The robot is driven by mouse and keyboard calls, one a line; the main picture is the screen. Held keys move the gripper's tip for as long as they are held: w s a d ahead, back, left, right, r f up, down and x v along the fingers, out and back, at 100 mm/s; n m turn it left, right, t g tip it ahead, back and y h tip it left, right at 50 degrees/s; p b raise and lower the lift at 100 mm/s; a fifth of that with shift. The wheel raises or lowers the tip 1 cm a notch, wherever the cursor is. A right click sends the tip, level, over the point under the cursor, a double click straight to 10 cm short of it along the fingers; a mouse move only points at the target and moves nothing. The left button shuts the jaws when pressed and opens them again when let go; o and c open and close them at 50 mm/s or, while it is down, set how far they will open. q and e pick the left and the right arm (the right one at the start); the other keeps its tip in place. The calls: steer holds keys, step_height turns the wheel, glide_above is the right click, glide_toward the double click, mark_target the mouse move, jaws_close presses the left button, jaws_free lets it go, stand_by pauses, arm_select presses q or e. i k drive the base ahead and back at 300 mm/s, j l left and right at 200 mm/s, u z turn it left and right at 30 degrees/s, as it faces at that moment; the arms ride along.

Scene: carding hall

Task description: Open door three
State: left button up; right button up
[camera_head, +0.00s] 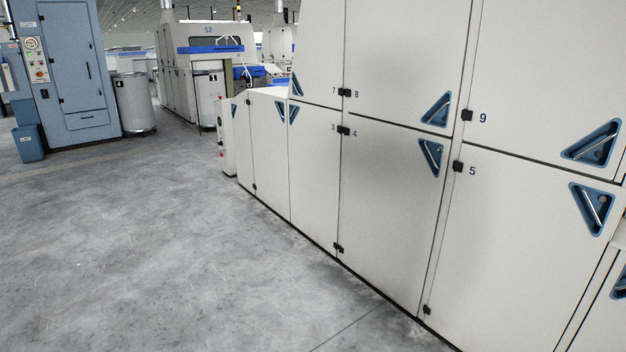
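Door three (314,175) is a pale lower panel in the long machine on the right, with the number 3 at its upper right edge. It looks shut, flush with the panels beside it. Its blue triangular recessed handle (293,115) is at its upper left corner. Black hinges sit along its right edge, one near the top (343,131) and one near the bottom (338,248). Neither of my grippers is in view.
Door four (390,215) is right of door three, and door seven (318,60) is above it; both look shut. A low cabinet (262,145) stands to the left. The grey floor (170,250) in front is clear. A blue cabinet (75,75) and bins (133,102) stand further back.

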mark_target(314, 132)
steer(key=i, duration=3.2)
